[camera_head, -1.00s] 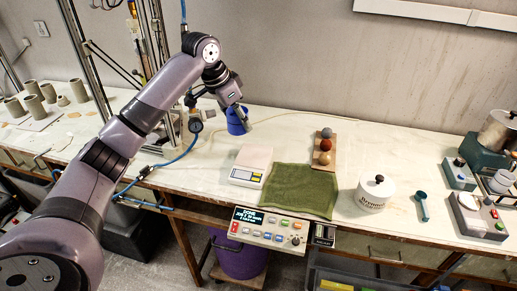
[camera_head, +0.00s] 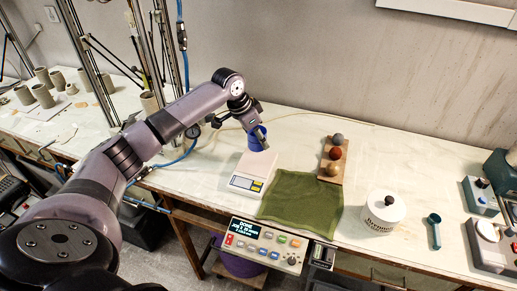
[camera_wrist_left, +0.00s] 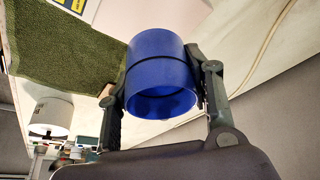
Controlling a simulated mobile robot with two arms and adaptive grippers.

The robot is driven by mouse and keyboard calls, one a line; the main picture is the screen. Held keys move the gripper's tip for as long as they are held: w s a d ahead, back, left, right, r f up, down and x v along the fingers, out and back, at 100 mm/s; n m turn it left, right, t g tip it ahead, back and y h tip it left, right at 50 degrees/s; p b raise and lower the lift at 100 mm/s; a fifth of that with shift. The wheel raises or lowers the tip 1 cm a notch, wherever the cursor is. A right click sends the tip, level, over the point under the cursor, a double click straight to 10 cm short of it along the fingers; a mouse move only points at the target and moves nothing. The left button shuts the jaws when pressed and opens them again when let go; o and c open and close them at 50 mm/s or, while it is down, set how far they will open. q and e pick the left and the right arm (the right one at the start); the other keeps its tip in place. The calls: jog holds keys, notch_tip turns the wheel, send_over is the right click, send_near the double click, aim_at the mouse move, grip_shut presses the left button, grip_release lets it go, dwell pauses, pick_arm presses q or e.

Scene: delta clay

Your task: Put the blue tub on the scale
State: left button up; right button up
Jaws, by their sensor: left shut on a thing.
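The blue tub (camera_head: 256,138) is a short round cup. My left gripper (camera_head: 260,130) is shut on it, one finger on each side, as the left wrist view shows with the tub (camera_wrist_left: 160,70) between the fingers (camera_wrist_left: 161,88). In the left wrist view part of the scale (camera_wrist_left: 92,8) shows at the top, beyond the tub. My right gripper is not in view.
A green cloth (camera_head: 300,205) lies right of the scale. A wooden board (camera_head: 334,160) with three balls is behind it. A control panel (camera_head: 265,245) is at the front edge.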

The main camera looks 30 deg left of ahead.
aim_at(258, 160)
pick_arm(q)
jog(key=shift+f, duration=0.9)
jog(key=shift+s+f, duration=0.1)
jog(key=shift+f, duration=0.25)
notch_tip(258, 160, down, 4)
jog(key=shift+r+p, duration=0.25)
jog(key=shift+p, duration=0.3)
jog(key=shift+f, duration=0.15)
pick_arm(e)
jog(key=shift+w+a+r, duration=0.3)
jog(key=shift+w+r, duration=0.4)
pick_arm(q)
jog(key=o, duration=0.9)
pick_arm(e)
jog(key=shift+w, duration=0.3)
